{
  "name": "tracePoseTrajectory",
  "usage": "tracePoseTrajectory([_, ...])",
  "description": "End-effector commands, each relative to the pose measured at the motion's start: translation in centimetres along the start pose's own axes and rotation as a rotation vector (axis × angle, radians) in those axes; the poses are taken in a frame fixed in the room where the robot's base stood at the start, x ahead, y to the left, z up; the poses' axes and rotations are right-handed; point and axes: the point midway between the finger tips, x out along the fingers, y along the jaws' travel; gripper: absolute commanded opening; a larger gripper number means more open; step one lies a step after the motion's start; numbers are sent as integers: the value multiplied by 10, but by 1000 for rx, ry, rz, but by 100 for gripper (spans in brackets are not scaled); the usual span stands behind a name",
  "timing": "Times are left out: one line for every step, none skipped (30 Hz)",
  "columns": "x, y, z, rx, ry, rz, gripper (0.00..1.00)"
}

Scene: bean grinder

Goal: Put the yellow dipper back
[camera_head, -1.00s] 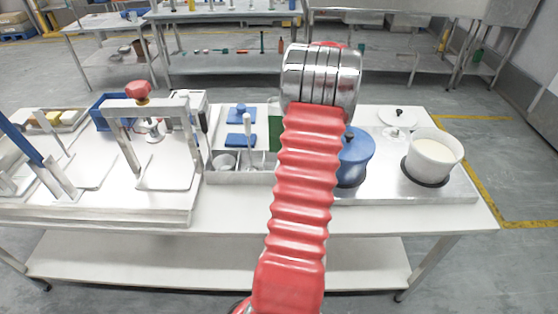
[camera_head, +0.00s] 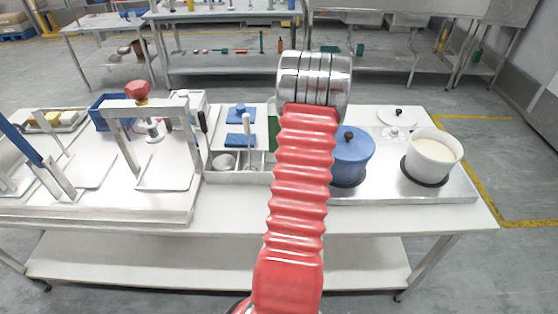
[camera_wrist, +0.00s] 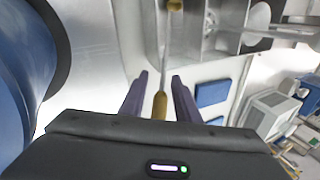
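The yellow dipper (camera_wrist: 160,106) shows in the wrist view. Its yellow handle end lies between my fingers, and a thin metal shaft runs up to a yellow part (camera_wrist: 175,5) at the top edge. My gripper (camera_wrist: 160,76) is open, with a visible gap on each side of the handle. The grey compartment tray (camera_wrist: 195,50) lies beyond the fingertips, around the dipper's far part; whether the dipper touches it I cannot tell. In the head view the tray (camera_head: 228,178) shows partly, and my arm hides the gripper and dipper.
A blue lidded pot (camera_head: 352,155) stands close to the right of my arm, and at the left in the wrist view (camera_wrist: 22,70). A white pot (camera_head: 432,157) stands farther right. A press frame with a red knob (camera_head: 137,90) stands left. Blue blocks (camera_wrist: 212,93) lie near the tray.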

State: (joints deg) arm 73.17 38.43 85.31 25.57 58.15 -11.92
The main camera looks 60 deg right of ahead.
Motion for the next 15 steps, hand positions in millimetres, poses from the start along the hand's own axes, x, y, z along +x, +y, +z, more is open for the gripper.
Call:
tracePoseTrajectory([0,0,0,0,0,0,29])
tracePoseTrajectory([0,0,0,0,0,0,29])
tracePoseTrajectory([0,0,0,0,0,0,29])
tracePoseTrajectory([0,0,0,0,0,0,29])
tracePoseTrajectory([0,0,0,0,0,0,29])
tracePoseTrajectory([0,0,0,-1,0,0,29])
tracePoseTrajectory([0,0,0,-1,0,0,29])
tracePoseTrajectory([0,0,0,-1,0,0,29])
tracePoseTrajectory([0,0,0,-1,0,0,29])
tracePoseTrajectory([0,0,0,-1,0,0,29])
tracePoseTrajectory([0,0,0,-1,0,0,29])
tracePoseTrajectory([0,0,0,-1,0,0,28])
tracePoseTrajectory([0,0,0,-1,0,0,26])
tracePoseTrajectory([0,0,0,-1,0,0,24])
tracePoseTrajectory([0,0,0,-1,0,0,21])
